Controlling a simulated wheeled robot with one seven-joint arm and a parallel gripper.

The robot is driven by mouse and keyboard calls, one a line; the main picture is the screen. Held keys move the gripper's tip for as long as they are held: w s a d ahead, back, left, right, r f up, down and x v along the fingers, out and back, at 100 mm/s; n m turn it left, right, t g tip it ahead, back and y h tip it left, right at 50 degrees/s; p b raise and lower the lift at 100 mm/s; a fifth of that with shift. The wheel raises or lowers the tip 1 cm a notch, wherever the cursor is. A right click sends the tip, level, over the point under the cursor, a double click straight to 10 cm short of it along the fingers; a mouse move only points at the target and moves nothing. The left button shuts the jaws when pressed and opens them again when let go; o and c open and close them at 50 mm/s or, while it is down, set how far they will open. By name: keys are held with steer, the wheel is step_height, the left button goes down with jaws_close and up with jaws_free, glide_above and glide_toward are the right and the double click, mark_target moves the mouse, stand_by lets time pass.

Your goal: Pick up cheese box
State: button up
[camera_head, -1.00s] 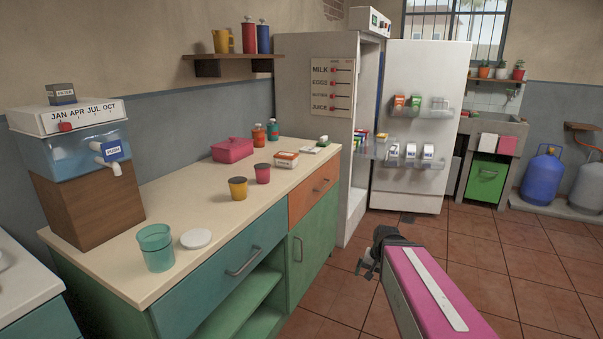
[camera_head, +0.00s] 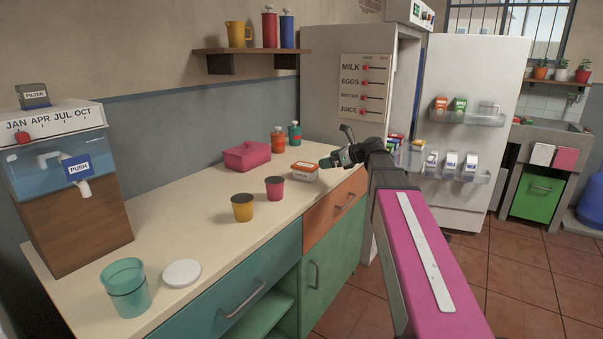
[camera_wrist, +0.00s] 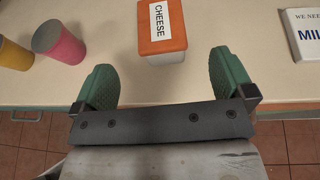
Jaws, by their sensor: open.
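The cheese box (camera_wrist: 162,32) is a small orange and white box with a "CHEESE" label on its lid. It lies on the counter (camera_head: 205,235) near its right end, and it also shows in the head view (camera_head: 305,171). My gripper (camera_wrist: 163,75) is open and empty, with its two green fingers apart. In the wrist view the box lies ahead of the fingertips, roughly between their lines, and is not between the fingers. In the head view my gripper (camera_head: 334,158) is over the counter's front edge, just right of the box.
A pink cup (camera_head: 275,189) and a yellow cup (camera_head: 243,208) stand left of the box. A pink container (camera_head: 247,156) and two bottles (camera_head: 279,142) stand behind it. The open fridge (camera_head: 345,88) stands beyond the counter.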

mark_target(307, 165)
steer(key=x, duration=1)
steer(key=shift+f, duration=0.15)
steer(key=c, duration=1.1)
